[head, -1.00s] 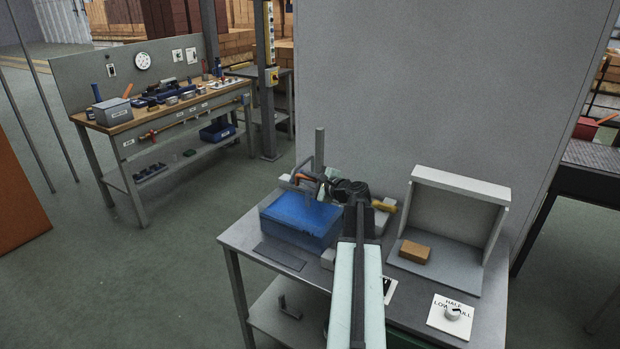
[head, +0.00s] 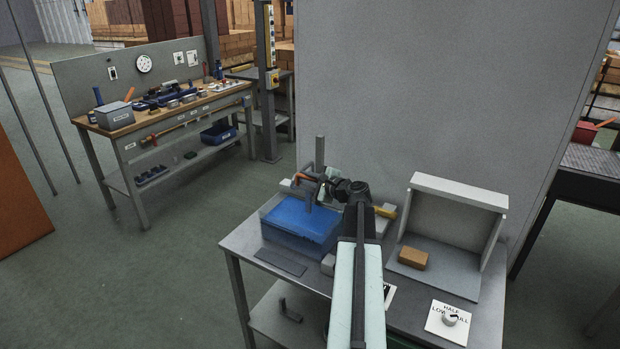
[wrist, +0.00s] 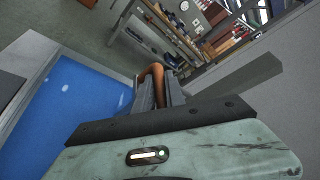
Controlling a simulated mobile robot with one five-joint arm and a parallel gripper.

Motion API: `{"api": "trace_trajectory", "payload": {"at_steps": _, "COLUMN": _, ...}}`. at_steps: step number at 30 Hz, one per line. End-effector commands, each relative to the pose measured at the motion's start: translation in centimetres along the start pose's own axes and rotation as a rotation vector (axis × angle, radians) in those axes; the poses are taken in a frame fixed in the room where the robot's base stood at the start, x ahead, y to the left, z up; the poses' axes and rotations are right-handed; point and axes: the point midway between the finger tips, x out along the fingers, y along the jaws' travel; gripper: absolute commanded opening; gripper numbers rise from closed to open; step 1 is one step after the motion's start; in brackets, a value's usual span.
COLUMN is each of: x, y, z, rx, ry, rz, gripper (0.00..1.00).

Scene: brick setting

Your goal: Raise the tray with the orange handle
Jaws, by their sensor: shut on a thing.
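The orange handle (head: 304,177) shows at the back left of a blue-filled, box-shaped container (head: 292,241) on the grey bench. In the wrist view my gripper (wrist: 159,90) is shut on the orange handle (wrist: 153,74), which curves up between the fingers. In the head view my gripper (head: 312,186) is over the container's back part. A grey upright post stands just behind it. The blue surface (wrist: 75,98) with pale spots lies left of the fingers in the wrist view. The tray's body cannot be made out clearly.
An open-fronted grey box (head: 455,225) with a tan block (head: 413,255) stands to the right. A dial plate (head: 450,320) is at the front right. A dark flat plate (head: 280,261) lies before the container. A wall rises behind the bench.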

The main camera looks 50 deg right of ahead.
Motion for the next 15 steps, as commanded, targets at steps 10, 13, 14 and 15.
{"api": "trace_trajectory", "payload": {"at_steps": 10, "x": -1.8, "y": -7.3, "z": 4.4, "rx": 0.004, "ry": 0.000, "rz": -0.005, "gripper": 0.00}}
{"api": "trace_trajectory", "payload": {"at_steps": 13, "x": -1.9, "y": -7.6, "z": 4.6, "rx": 0.005, "ry": -0.001, "rz": -0.006, "gripper": 0.00}}
{"api": "trace_trajectory", "payload": {"at_steps": 14, "x": -1.9, "y": -7.6, "z": 4.6, "rx": 0.005, "ry": -0.001, "rz": -0.006, "gripper": 0.00}}
{"api": "trace_trajectory", "payload": {"at_steps": 15, "x": -1.8, "y": -7.5, "z": 4.5, "rx": 0.006, "ry": 0.000, "rz": -0.007, "gripper": 0.00}}
